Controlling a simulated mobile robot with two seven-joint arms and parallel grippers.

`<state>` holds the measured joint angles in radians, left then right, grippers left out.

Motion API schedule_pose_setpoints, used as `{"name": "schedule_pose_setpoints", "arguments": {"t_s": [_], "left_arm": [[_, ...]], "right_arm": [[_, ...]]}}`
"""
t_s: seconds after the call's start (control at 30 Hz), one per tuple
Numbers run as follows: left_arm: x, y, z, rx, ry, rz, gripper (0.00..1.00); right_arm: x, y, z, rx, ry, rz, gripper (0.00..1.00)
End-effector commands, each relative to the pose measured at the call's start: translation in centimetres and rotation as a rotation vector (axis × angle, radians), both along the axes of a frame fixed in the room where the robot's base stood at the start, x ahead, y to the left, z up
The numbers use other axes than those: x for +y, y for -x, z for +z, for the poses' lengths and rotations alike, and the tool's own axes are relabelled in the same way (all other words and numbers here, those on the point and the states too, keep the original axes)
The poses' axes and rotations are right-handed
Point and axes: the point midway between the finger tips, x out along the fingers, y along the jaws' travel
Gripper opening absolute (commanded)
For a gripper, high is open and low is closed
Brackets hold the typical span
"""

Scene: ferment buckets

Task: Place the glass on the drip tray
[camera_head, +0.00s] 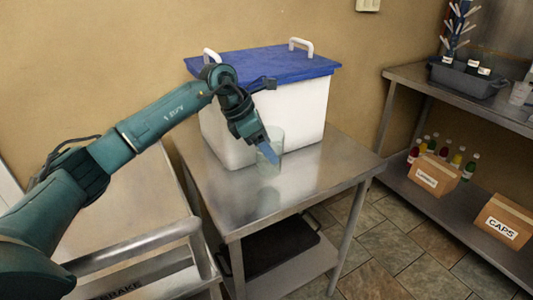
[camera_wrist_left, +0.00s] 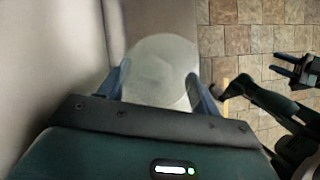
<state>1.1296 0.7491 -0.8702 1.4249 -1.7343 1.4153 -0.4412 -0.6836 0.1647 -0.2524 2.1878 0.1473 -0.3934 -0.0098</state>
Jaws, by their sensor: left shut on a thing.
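A clear glass (camera_head: 277,137) is upright at the steel table (camera_head: 300,187), in front of the white bin. My left gripper (camera_head: 268,153) comes down from the upper left and is shut on the glass. In the left wrist view, the round glass (camera_wrist_left: 160,70) sits between the two blue fingers of my left gripper (camera_wrist_left: 162,88). I cannot tell if its base touches the table. My right gripper (camera_wrist_left: 287,66) shows at the right of the wrist view, its fingers apart and empty. A dark tray (camera_head: 275,248) lies on the table's lower shelf; I cannot tell if it is the drip tray.
A white bin (camera_head: 305,108) with a blue lid (camera_head: 262,66) fills the table's back. A steel cart (camera_head: 150,245) stands at the left. A shelf unit (camera_head: 420,77) at the right holds a grey tub (camera_head: 465,80), bottles and boxes. The table's front is clear.

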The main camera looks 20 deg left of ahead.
Motion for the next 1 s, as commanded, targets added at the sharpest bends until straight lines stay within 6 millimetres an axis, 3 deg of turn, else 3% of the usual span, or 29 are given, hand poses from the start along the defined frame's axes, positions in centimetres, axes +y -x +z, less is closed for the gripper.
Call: {"name": "schedule_pose_setpoints", "arguments": {"t_s": [0.33,0.7,0.73,0.8,1.0], "left_arm": [[-0.1,-0.1,-3.3,0.000,0.001,0.001,0.35],[-0.1,-0.2,-3.9,-0.002,0.001,0.001,0.35],[-0.1,-0.1,-3.8,-0.001,0.000,0.000,0.66],[-0.1,-0.1,-3.8,-0.001,0.000,0.000,0.71],[-0.1,-0.1,-3.8,-0.001,0.000,0.000,0.72]], "right_arm": [[0.0,0.0,0.2,0.001,0.006,0.001,0.36],[0.0,0.1,-0.4,0.006,0.007,0.001,0.36],[0.0,0.1,-0.3,0.006,0.007,0.001,0.36],[0.0,0.1,-0.3,0.005,0.006,0.002,0.36],[0.0,0.1,-0.1,0.002,0.005,0.002,0.36]]}}
